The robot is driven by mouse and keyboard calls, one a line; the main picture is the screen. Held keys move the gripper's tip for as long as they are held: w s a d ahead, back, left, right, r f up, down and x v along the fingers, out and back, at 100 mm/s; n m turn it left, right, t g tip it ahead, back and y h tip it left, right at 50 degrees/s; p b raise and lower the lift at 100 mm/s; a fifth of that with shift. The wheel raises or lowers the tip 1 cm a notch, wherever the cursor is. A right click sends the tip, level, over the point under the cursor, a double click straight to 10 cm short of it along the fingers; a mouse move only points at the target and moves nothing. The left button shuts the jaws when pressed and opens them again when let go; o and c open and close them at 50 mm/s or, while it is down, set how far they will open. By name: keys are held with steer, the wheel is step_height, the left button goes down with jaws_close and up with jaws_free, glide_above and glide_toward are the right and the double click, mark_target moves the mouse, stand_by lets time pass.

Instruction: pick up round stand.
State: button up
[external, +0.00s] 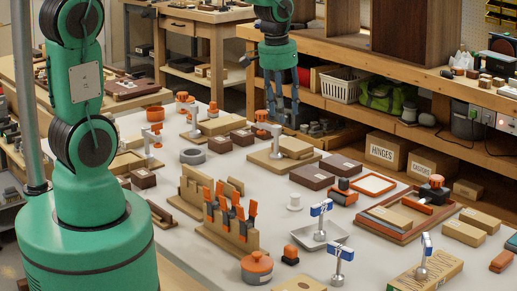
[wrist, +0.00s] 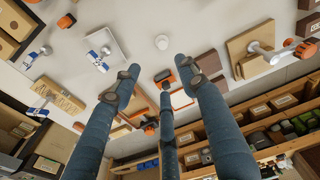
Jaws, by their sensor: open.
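My gripper (external: 282,118) hangs over the far side of the bench in the external view, well apart from the stand. In the wrist view its fingers (wrist: 157,72) are spread, with nothing between them.
Dark brown boxes (external: 312,176) lie just behind the stand. A shallow tray (external: 335,233) with a blue-topped post is in front right; an orange frame (external: 373,184) is to the right. A wooden rack of orange-handled tools (external: 228,228) stands to the left. Bare bench surrounds the stand.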

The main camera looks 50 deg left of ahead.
steer(key=g, duration=0.1)
glide_above(295, 195)
step_height(295, 195, down, 14)
steer(key=shift+s+r+n, duration=0.1)
steer(key=shift+r+n, duration=0.05)
steer(key=shift+n, duration=0.15)
step_height(295, 195, down, 7)
steer(key=shift+f+b, duration=0.2)
steer(key=shift+b, duration=0.65)
steer(key=shift+f, duration=0.55)
steer(key=shift+f, duration=0.1)
steer(key=shift+f+b, duration=0.85)
steer(key=shift+f, duration=1.7)
